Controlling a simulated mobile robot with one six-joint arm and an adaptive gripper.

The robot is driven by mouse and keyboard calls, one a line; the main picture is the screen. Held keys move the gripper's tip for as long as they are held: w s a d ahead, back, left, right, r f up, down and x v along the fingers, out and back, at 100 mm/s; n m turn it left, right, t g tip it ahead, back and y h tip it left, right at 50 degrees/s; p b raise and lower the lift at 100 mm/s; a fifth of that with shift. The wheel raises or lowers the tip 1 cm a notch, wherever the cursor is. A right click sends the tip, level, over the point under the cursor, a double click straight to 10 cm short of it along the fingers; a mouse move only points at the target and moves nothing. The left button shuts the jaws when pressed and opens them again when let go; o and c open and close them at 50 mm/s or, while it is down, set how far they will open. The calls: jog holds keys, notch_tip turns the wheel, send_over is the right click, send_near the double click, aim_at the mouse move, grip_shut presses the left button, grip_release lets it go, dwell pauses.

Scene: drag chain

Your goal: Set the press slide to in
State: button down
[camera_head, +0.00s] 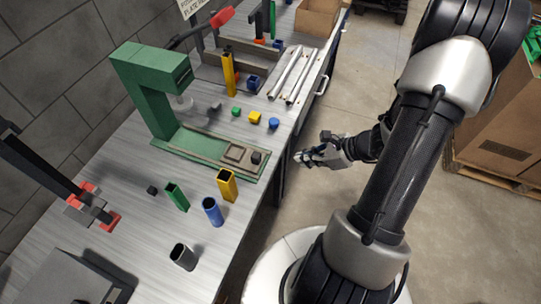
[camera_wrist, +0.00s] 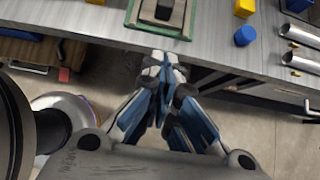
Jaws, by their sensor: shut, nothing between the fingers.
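The green press (camera_head: 146,85) stands on the bench with its base running toward the bench's right edge. The press slide (camera_head: 237,151) is a tan plate with a square recess, at the outer end of the base track, away from the press column. Its black knob (camera_head: 256,158) stands at the slide's outer end and also shows in the wrist view (camera_wrist: 165,10). My gripper (camera_head: 303,157) is shut and empty, off the bench's edge, apart from the knob. In the wrist view, my closed fingertips (camera_wrist: 165,58) are just short of the bench edge, in line with the knob.
Green, yellow and blue small blocks (camera_head: 254,118) lie behind the track. Upright green, blue, yellow (camera_head: 227,185) and dark tubes stand in front of it.

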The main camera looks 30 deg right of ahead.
jog(key=b, duration=0.4)
send_near(262, 162)
notch_tip(262, 162, down, 4)
jog(key=shift+w+a+r, duration=0.15)
jog(key=shift+w+a, duration=0.45)
jog(key=shift+w+a+r, duration=0.15)
jog(key=shift+w+a, duration=0.45)
